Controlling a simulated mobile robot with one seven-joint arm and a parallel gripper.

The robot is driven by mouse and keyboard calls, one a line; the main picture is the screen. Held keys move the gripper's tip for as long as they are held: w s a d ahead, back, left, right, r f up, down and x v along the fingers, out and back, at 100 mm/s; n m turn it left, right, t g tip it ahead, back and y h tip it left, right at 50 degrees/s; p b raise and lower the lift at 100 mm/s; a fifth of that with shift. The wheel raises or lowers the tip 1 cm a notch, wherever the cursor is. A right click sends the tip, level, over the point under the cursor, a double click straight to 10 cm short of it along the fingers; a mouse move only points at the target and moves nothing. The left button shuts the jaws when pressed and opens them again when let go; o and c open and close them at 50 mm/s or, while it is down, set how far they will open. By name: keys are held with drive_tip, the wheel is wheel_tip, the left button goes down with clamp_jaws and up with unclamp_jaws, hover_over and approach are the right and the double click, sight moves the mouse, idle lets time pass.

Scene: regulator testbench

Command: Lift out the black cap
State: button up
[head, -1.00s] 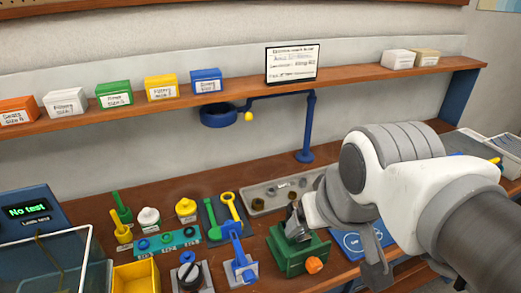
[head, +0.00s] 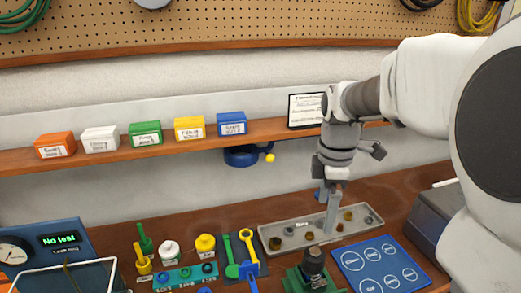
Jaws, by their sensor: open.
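A dark round part (head: 314,262) stands upright in the green vise (head: 294,280) at the bottom edge of the head view; it looks like the black cap, but I cannot tell whether its top is a separate piece. My gripper (head: 331,228) is open and points down over the grey parts tray (head: 268,238), behind and slightly right of the vise. Its fingers overlap in this view, and I see nothing held between them. Several small dark and brass-coloured parts lie in the tray, one close to the fingertips.
A blue mat with white circles (head: 382,270) lies right of the vise. The shelf (head: 100,160) with coloured boxes runs behind my arm. A gauge box (head: 40,245) is at far left.

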drive_tip(key=w+n, duration=0.1)
approach(315, 250)
drive_tip(key=f, duration=0.7)
drive_tip(key=shift+d, duration=0.35)
drive_tip(key=shift+w+a+f+p, duration=0.1)
drive_tip(key=shift+a+f+p, duration=0.15)
drive_tip(key=shift+f, duration=1.1)
drive_tip(key=shift+a+f+p, duration=0.1)
drive_tip(key=shift+f+p, duration=0.1)
drive_tip(key=shift+f, duration=1.2)
drive_tip(key=c, duration=1.4)
drive_tip(key=shift+c, duration=0.3)
drive_tip(key=shift+r, duration=0.15)
